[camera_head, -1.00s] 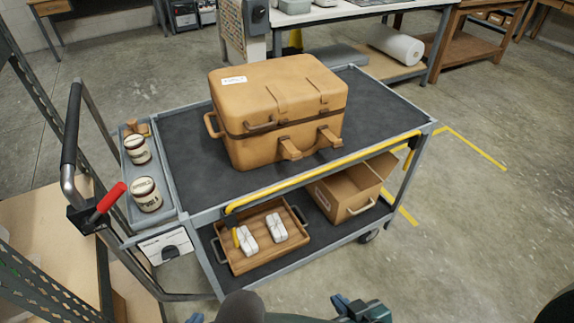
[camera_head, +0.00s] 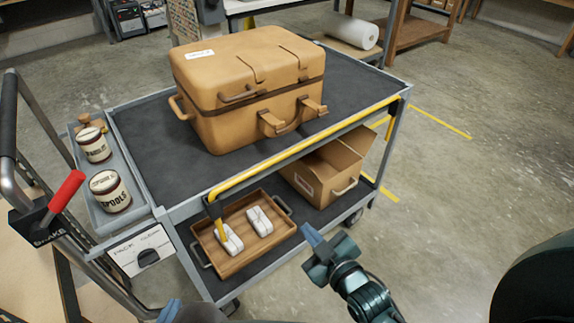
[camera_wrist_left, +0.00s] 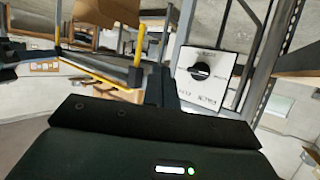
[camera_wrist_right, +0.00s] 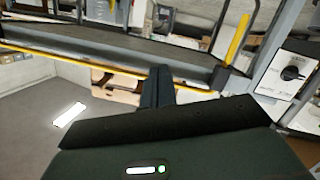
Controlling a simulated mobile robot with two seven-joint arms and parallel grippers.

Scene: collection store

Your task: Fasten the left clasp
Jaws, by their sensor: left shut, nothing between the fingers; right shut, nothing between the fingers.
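The tan case (camera_head: 245,90) stands on the cart's dark top deck, lid down. Two tan straps stick out low on its front, the left one (camera_head: 270,124) and the right one (camera_head: 313,107), with a handle between them. My left gripper (camera_head: 170,312) shows only as a tip at the bottom edge, low in front of the cart. My right gripper (camera_head: 320,254) is lower right of the case, in front of the lower shelf. In the wrist views, the left fingers (camera_wrist_left: 160,84) and right fingers (camera_wrist_right: 158,86) are together and empty.
A yellow rail (camera_head: 300,150) runs along the cart's front edge. The lower shelf holds a wooden tray (camera_head: 240,262) with white bundles and an open cardboard box (camera_head: 318,190). Two labelled jars (camera_head: 110,192) stand in the left side tray. The deck right of the case is clear.

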